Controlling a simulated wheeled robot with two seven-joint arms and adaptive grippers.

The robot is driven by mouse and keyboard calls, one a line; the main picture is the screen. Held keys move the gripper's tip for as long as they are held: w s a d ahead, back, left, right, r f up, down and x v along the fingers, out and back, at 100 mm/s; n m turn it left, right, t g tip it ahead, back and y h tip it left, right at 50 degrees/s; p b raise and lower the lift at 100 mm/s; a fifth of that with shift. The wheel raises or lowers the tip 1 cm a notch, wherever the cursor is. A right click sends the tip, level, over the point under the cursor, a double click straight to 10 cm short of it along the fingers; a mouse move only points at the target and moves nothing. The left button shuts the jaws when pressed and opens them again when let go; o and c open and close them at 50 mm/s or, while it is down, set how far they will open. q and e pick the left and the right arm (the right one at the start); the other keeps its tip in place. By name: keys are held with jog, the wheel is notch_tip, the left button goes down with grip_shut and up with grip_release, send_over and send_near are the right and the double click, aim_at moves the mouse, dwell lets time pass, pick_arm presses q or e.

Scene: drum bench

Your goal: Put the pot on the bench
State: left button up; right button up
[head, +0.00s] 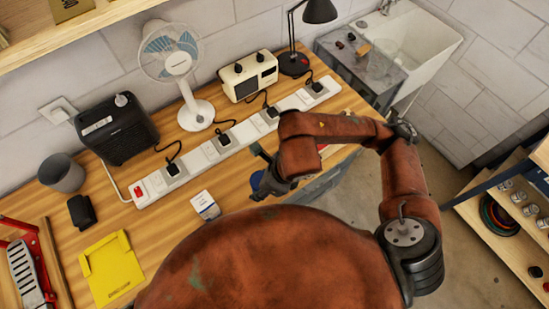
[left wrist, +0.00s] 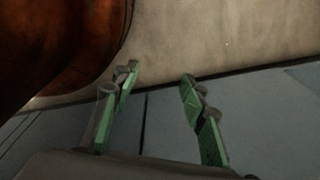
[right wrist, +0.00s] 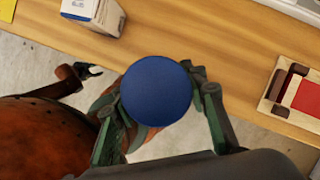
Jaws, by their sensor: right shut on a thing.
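The pot (right wrist: 157,92) shows in the right wrist view as a smooth blue round shape between my right gripper's fingers (right wrist: 160,100). My right gripper is shut on it. I cannot tell the gap between the pot and the bench. My left gripper (left wrist: 157,85) is open and empty in its wrist view, and it is out of the head view.
A small white carton (head: 205,205) stands left of the pot. A long white power strip (head: 222,143) runs behind, with a fan (head: 197,113), black heater (head: 117,130) and cream radio (head: 248,77). A yellow folder (head: 112,268) lies at left. Bare wood shows around the carton.

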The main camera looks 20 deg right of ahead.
jog(key=w+d+f, duration=0.2)
jog(key=w+f, duration=0.1)
jog(key=w+d+f, duration=0.3)
jog(key=w+d+f+p, duration=0.1)
jog(key=w+d+f, duration=0.1)
jog(key=w, duration=0.2)
jog(key=shift+w+d+f, duration=0.1)
jog(key=shift+d+f, duration=0.15)
jog(key=shift+f, duration=0.15)
jog(key=shift+w+d+f, duration=0.1)
jog(key=shift+w+f, duration=0.05)
jog(key=shift+f, duration=0.1)
notch_tip(320, 180, down, 3)
jog(key=shift+w+d+f, duration=0.1)
jog(key=shift+f+b, duration=0.3)
jog(key=shift+f, duration=0.05)
jog(key=o, duration=0.8)
pick_arm(q)
jog(key=shift+s+r, duration=0.25)
jog(key=shift+s, duration=0.5)
pick_arm(e)
jog(key=o, duration=0.4)
jog(key=shift+r, duration=0.1)
